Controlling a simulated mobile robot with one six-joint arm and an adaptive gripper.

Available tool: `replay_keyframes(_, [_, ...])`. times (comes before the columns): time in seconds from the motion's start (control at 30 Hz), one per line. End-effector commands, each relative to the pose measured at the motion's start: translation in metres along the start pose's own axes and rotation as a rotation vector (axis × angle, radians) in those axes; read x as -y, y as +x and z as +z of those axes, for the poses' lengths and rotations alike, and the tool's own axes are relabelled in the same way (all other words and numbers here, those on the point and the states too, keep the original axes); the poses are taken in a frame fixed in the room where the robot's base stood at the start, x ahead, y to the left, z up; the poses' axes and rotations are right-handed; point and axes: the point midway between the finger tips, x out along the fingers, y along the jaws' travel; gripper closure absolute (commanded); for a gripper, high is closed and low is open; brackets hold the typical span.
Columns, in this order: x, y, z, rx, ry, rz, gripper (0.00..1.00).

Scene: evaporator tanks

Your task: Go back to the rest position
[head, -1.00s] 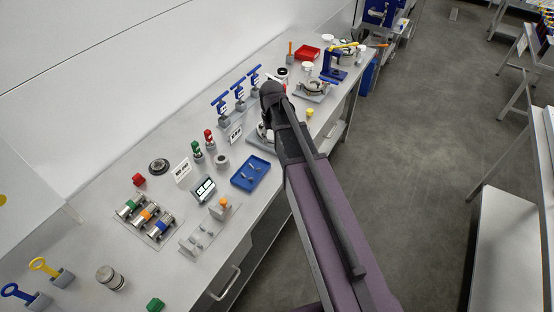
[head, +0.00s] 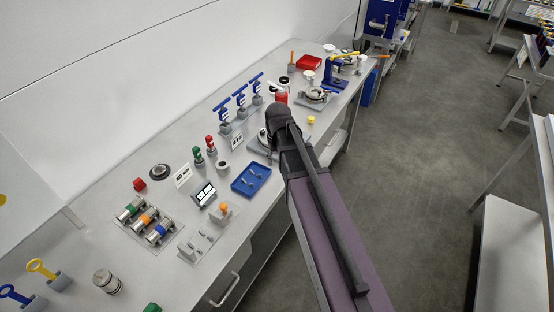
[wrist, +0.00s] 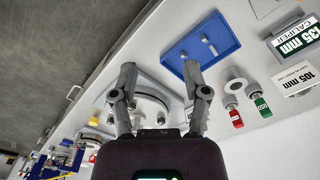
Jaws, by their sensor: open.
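My gripper (wrist: 160,78) is open in the wrist view, its two fingers apart with nothing between them. It hangs above the bench (head: 110,235), near a round metal flange on a plate (wrist: 150,105) and a blue tray (wrist: 233,50) holding small metal parts. In the head view my arm reaches over the bench's front edge and hides the gripper's fingers. The blue tray (head: 240,188) lies just left of my arm there.
Coloured cylinders (head: 146,218) sit at the front left. The floor (head: 430,150) right of the bench is clear.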

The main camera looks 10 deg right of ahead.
Motion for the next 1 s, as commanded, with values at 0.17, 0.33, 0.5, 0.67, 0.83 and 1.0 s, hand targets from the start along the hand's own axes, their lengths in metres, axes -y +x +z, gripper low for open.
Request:
replay_keyframes(0.17, [0.001,0.005,0.007,0.0,0.002,0.0,0.4])
replay_keyframes(0.33, [0.002,0.024,0.037,0.0,0.01,0.0,0.4])
replay_keyframes(0.5, [0.005,0.047,0.077,0.0,0.023,0.0,0.4])
replay_keyframes(0.67, [0.006,0.061,0.105,0.0,0.033,0.001,0.4])
replay_keyframes(0.83, [0.007,0.065,0.114,0.0,0.038,0.001,0.4])
replay_keyframes(1.0, [0.007,0.063,0.113,0.0,0.038,0.001,0.4])
